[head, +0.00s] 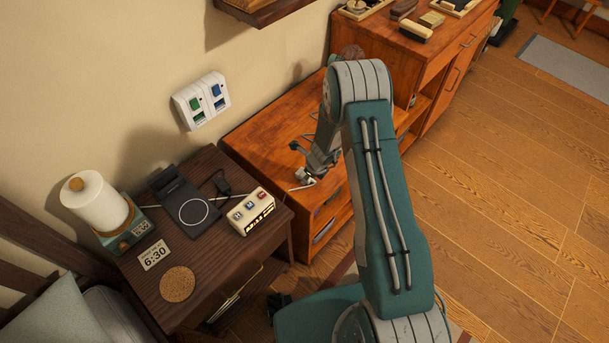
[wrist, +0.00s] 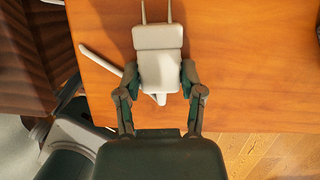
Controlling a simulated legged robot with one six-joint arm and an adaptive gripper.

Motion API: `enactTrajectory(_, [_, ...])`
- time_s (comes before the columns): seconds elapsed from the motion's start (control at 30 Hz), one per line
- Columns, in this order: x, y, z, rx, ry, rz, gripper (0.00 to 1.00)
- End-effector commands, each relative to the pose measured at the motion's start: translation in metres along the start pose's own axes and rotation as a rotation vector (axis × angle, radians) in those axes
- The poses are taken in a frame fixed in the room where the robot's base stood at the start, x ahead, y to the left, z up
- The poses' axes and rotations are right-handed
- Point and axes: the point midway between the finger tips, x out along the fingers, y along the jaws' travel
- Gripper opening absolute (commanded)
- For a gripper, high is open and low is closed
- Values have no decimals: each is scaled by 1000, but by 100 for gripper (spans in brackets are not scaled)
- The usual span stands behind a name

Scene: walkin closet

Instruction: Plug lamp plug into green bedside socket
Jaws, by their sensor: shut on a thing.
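My gripper (head: 305,168) hangs over the orange wooden cabinet, low above its top. In the wrist view my gripper (wrist: 158,78) is shut on a pale grey plug (wrist: 159,40), its fingers on both sides of the body. The plug's two prongs point away from the palm, and a pale cord (wrist: 101,60) shows beside it. In the head view the plug (head: 304,175) is small and partly hidden. The green socket (head: 196,104) is on the left of a white wall plate, beside a blue one. The gripper and plug are apart from it, to its lower right.
The dark nightstand (head: 215,165) holds a lamp (head: 95,200), a black charging stand (head: 185,205), a switch box (head: 251,211), a clock (head: 154,255) and a cork coaster (head: 177,284). The orange cabinet (head: 255,125) stands beside it. A shelf (head: 262,10) juts from the wall above.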

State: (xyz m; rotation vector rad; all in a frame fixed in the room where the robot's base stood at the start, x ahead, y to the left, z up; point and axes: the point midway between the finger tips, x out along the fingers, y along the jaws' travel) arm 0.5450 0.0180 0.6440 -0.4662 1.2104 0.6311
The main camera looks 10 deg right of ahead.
Motion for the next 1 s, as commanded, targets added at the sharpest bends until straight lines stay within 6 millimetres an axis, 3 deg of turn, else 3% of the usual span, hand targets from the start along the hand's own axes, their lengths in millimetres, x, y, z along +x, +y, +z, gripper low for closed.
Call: enactTrajectory(1.0, [-44,0,14,-1,-1,1,0])
